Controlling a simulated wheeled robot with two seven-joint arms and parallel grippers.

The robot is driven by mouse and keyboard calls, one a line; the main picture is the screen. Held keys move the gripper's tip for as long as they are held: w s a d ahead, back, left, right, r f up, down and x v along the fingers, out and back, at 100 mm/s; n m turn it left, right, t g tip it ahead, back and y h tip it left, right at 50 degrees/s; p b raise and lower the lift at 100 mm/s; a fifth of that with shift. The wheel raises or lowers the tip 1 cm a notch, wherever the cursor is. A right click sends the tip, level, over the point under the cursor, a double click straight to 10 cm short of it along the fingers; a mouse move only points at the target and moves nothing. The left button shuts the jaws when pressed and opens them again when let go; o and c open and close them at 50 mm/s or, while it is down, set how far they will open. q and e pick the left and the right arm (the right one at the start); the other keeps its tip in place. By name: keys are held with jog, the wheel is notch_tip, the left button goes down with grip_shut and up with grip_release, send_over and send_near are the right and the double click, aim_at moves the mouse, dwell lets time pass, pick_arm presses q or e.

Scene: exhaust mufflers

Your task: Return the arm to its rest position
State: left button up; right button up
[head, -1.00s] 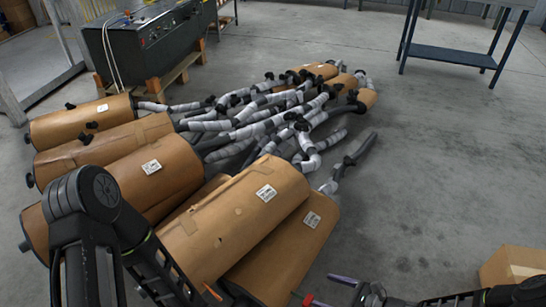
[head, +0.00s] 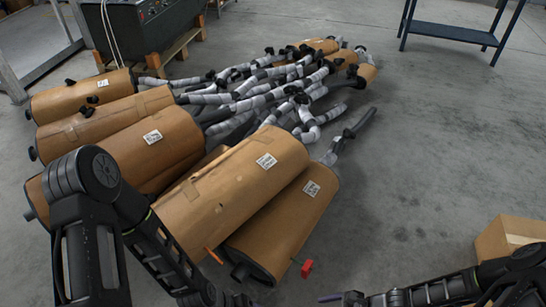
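My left arm (head: 90,185) comes in from the lower left, in front of the mufflers. It runs down to the bottom edge, and its gripper fingers are out of the picture. My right arm (head: 430,292) reaches in from the lower right corner. Only a bluish finger of my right gripper (head: 330,298) shows at the bottom edge, so its opening cannot be told. No held thing is visible there. Several cardboard-wrapped mufflers (head: 235,185) lie on the floor in the left half, their grey pipes (head: 265,95) pointing inward.
A cardboard box (head: 505,235) stands at the right edge, by my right arm. A red piece (head: 307,268) and an orange piece (head: 213,256) show by the nearest mufflers. A dark machine (head: 145,25) and a blue table frame (head: 450,32) stand behind. Floor at right centre is clear.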

notch_tip(320, 180, down, 14)
jog(key=s+n+h+b, duration=0.35)
jog(key=n+b, duration=0.55)
jog(key=b, duration=0.5)
pick_arm(q)
notch_tip(320, 180, down, 32)
jog(key=w+a+b, duration=0.1)
jog(key=w+b, duration=0.1)
jog(key=b, duration=1.4)
pick_arm(e)
jog(key=w+a+f+n, duration=0.4)
jog(key=a+f+n, duration=0.3)
jog(key=f, duration=0.3)
pick_arm(q)
jog(key=s+d+r+p, duration=0.1)
jog(key=s+r+p, duration=0.2)
jog(key=r+p, duration=3.5)
jog(key=shift+d+r, duration=0.2)
pick_arm(e)
jog(key=s+r, duration=0.1)
jog(key=r, duration=1.8)
jog(key=s+a+r+n, duration=0.1)
jog(key=s+r, duration=0.1)
jog(key=r, duration=1.7)
jog(key=shift+s+a+r+g, duration=0.15)
jog(key=shift+s+a+g, duration=0.1)
jog(key=shift+s+g, duration=0.05)
pick_arm(q)
jog(key=shift+f, duration=0.1)
